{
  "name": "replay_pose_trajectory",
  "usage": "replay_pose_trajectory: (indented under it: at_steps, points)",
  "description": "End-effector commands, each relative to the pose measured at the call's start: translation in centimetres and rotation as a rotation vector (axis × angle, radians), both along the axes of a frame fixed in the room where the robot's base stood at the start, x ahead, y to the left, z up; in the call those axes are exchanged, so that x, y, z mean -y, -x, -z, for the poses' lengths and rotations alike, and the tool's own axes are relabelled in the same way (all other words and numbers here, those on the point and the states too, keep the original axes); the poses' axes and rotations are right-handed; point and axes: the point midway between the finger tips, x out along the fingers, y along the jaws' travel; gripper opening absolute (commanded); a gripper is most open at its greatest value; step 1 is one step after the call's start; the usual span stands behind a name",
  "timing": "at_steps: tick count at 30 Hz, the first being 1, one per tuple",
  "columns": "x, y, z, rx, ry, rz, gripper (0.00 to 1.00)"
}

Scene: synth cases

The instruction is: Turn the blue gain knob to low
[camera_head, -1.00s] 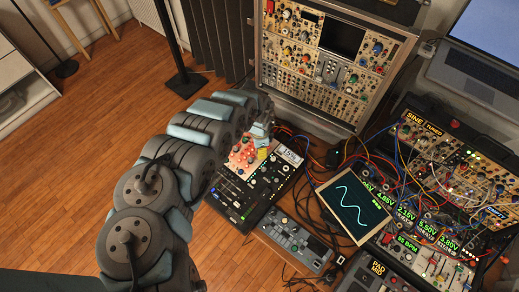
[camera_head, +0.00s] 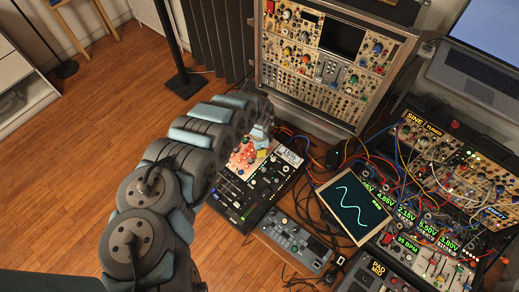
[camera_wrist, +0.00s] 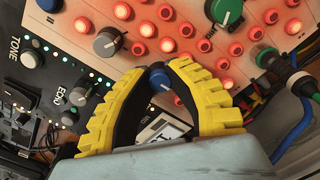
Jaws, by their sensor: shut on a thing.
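The blue knob (camera_wrist: 160,80) shows in the wrist view between the tips of my gripper (camera_wrist: 159,71). The yellow and black fingers are closed on it from both sides. Only part of its blue cap shows, and I cannot read its setting or a gain label. The knob is on a salmon-coloured panel (camera_wrist: 180,32) with several lit red buttons. In the head view my gripper is over the mixer-like unit (camera_head: 240,192) on the table. My own arm and wrist largely hide the fingers there, and I cannot make out the blue knob.
A grey knob (camera_wrist: 108,42) and a green knob (camera_wrist: 227,10) stand close to the fingers. Cables (camera_wrist: 290,88) run at the right of the wrist view. A tilted screen with a wave (camera_head: 352,205) and a tall synth case (camera_head: 300,65) stand near the unit.

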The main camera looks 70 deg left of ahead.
Motion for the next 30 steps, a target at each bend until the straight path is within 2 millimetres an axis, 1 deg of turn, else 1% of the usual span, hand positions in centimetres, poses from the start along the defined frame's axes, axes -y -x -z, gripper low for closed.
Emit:
replay_pose_trajectory:
  at_steps: [5,11,30]
  points:
    - [0.01,-0.07,-0.14,-0.001,-0.001,-0.043,0.00]
    - [0.20,-0.08,-0.17,-0.002,0.003,-0.154,0.00]
    - [0.14,-0.18,0.04,0.000,0.001,-0.702,0.00]
